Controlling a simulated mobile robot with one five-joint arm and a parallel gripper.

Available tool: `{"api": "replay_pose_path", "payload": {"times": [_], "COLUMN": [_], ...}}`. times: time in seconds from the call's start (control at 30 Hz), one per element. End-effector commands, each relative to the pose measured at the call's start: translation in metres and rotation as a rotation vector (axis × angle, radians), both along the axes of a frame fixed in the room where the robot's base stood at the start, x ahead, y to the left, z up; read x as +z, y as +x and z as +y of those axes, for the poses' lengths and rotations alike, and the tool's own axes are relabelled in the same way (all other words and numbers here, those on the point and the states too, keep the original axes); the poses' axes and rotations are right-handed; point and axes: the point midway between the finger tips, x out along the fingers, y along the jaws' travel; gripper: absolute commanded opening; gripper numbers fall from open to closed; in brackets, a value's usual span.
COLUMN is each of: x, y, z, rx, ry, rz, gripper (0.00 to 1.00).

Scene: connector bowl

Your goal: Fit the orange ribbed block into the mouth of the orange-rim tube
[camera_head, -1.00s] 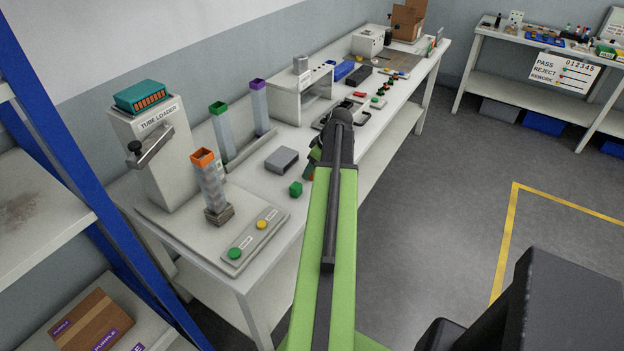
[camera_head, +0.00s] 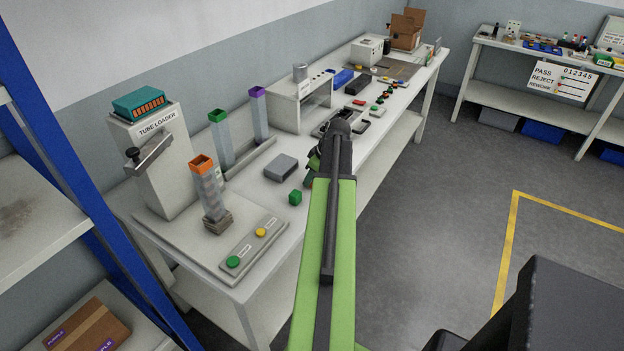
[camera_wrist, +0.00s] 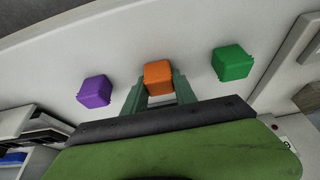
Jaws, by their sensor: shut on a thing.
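The orange ribbed block (camera_wrist: 158,77) sits between the green fingers of my gripper (camera_wrist: 158,88) in the wrist view. My gripper is shut on it. In the head view my gripper (camera_head: 312,166) is largely behind my own arm, and the block cannot be made out there. The orange-rim tube (camera_head: 212,196) stands upright in a dark base on the tube loader at the bench's near left. Its square orange mouth (camera_head: 202,164) faces up. My gripper is to the right of the tube and apart from it.
A green block (camera_wrist: 232,63) and a purple block (camera_wrist: 94,91) lie either side of the held block in the wrist view. A green-rim tube (camera_head: 222,140) and a purple-rim tube (camera_head: 260,112) stand behind. A grey box (camera_head: 281,167) lies between the tube and my gripper.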

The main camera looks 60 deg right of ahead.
Motion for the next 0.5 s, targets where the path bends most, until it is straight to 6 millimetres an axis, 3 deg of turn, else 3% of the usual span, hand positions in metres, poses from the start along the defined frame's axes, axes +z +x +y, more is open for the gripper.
{"api": "replay_pose_path", "payload": {"times": [0.17,0.43,0.5], "x": [0.01,0.051,0.057], "y": [0.0,0.001,-0.017], "z": [0.0,0.0,0.0], "rx": [0.0,0.001,-0.003], "ry": [0.0,0.0,0.0], "rz": [0.0,0.0,0.0], "gripper": [0.0,0.0,0.0]}}
